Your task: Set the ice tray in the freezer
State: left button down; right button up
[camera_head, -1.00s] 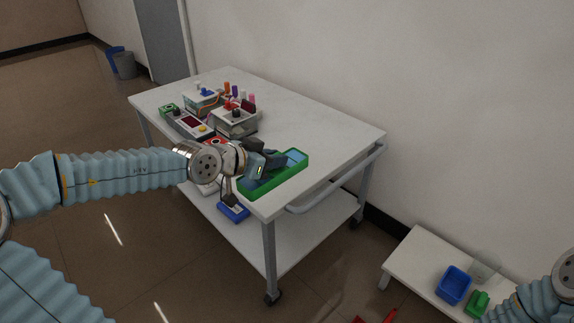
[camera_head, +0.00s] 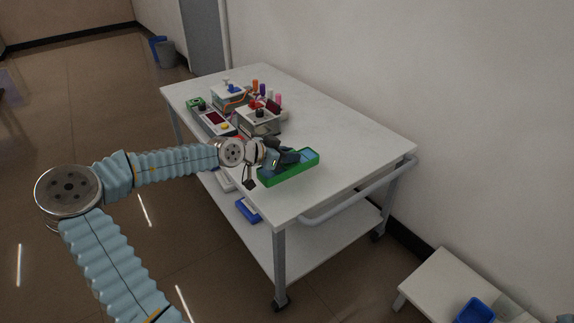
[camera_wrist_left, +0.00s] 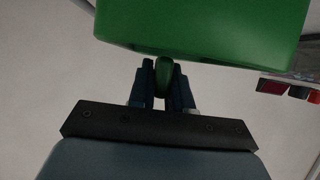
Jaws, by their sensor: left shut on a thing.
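A green tray with a blue inside (camera_head: 290,176), which looks like the ice tray, is at the near end of the white cart's top. My left gripper (camera_head: 284,158) reaches it from the left and is shut on it. In the left wrist view the green tray (camera_wrist_left: 205,30) fills the top, and a green tab sits between the two dark fingers (camera_wrist_left: 163,82). Whether the tray touches the cart top cannot be told. No freezer shows in these views. My right gripper is out of view.
The white cart (camera_head: 345,150) has grey boxes (camera_head: 258,119), a device with a red screen (camera_head: 215,122) and several coloured bottles at its far end. Its right top is clear. A low white table (camera_head: 440,280) with a blue bin (camera_head: 475,311) stands at lower right.

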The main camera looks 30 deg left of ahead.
aim_at(286, 165)
pick_arm(q)
jog(key=shift+w+a+f, duration=0.3)
jog(key=shift+a+f, duration=0.15)
jog(key=shift+f, duration=0.1)
jog(key=shift+a+f, duration=0.2)
jog(key=shift+f, duration=1.55)
jog(key=shift+f, duration=0.1)
jog(key=c, duration=1.1)
grip_release()
jog(key=shift+f, duration=0.1)
jog(key=shift+o, duration=0.2)
